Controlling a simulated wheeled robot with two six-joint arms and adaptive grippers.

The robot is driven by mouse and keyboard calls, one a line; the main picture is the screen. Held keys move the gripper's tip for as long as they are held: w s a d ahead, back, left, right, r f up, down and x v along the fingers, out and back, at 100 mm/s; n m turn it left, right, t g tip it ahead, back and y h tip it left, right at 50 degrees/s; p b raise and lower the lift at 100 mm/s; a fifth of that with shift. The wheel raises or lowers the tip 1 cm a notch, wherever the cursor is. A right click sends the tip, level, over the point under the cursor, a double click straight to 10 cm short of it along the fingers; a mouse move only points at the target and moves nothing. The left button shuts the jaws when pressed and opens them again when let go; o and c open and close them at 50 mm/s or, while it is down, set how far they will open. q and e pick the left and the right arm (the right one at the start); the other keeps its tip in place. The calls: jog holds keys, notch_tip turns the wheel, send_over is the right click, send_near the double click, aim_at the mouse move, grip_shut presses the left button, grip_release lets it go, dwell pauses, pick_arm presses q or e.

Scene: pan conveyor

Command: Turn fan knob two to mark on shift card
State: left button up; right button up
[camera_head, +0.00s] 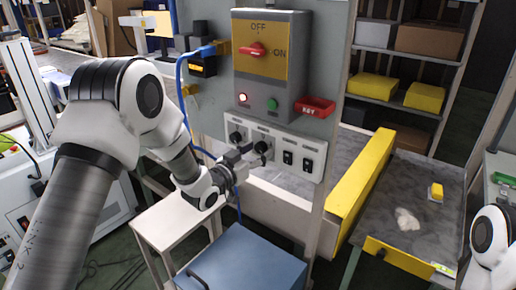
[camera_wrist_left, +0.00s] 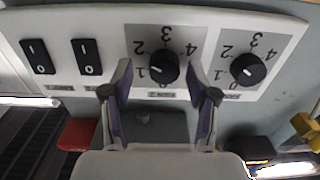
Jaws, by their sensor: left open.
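Fan knob two (camera_wrist_left: 163,68) is a round black knob on the white control panel (camera_head: 310,147), with a dial marked 0 to 4. In the left wrist view the panel appears upside down, and the knob's white mark points about toward 1. My left gripper (camera_head: 243,160) is at the panel's front. In the wrist view its two fingers (camera_wrist_left: 160,82) are open, one on each side of knob two; I cannot tell whether they touch it. The other fan knob (camera_wrist_left: 248,69) is beside it. I cannot make out a shift card. My right gripper is out of view.
Two black rocker switches (camera_wrist_left: 62,57) share the panel. Above it is a grey box with a red rotary switch (camera_head: 254,49) and a red key holder (camera_head: 315,106). A blue cabinet (camera_head: 245,262) and white table (camera_head: 172,222) stand below.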

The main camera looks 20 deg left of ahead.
pick_arm(q)
jog(key=shift+w+a+f, duration=0.15)
jog(key=shift+w+a, duration=0.15)
jog(key=shift+d, duration=0.1)
grip_shut()
jog(key=m+b, duration=0.2)
jog(key=b, duration=0.1)
jog(key=shift+f, duration=0.15)
jog(key=m+b, duration=0.6)
jog(key=shift+m+b, duration=1.7)
jog(key=shift+m, duration=0.2)
jog(key=shift+r, duration=0.2)
